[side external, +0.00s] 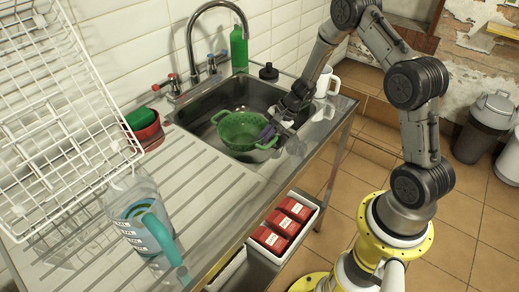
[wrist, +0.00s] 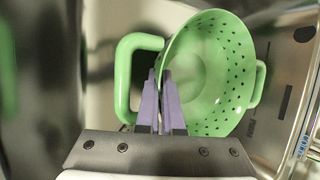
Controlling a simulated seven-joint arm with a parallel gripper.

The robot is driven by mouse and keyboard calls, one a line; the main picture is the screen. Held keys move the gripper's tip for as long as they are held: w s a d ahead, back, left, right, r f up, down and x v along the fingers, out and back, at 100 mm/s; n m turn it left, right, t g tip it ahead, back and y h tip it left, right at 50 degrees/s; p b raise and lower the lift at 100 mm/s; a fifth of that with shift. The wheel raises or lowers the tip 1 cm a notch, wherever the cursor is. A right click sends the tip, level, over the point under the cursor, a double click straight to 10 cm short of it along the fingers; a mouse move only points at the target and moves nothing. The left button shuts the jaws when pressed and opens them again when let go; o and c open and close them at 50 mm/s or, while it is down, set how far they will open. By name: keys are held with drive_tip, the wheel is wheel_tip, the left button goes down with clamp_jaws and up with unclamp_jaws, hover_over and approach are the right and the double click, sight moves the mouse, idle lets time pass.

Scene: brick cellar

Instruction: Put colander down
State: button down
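The green colander (side external: 238,132) is at the sink (side external: 208,104), within the basin's outline in the side view. I cannot tell whether it touches the sink floor. My gripper (side external: 268,133) reaches in from the right, at the colander's near right rim. In the wrist view, the purple fingers of my gripper (wrist: 160,82) are close together with the rim of the colander (wrist: 200,75) between them, beside one loop handle. The colander's open side faces the camera there. The fingers hide a small part of the rim.
A tap (side external: 210,62) and a green bottle (side external: 239,50) stand behind the sink. A white mug (side external: 327,82) is at its right end. A red bowl (side external: 146,133), measuring jug (side external: 140,215) and wire rack (side external: 60,110) are left. The ribbed drainboard (side external: 190,180) has clear room.

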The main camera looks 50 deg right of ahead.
drive_tip(key=shift+f, duration=1.9)
drive_tip(key=c, duration=1.5)
unclamp_jaws()
drive_tip(key=shift+f, duration=0.2)
drive_tip(key=o, duration=0.4)
drive_tip(key=shift+o, duration=0.2)
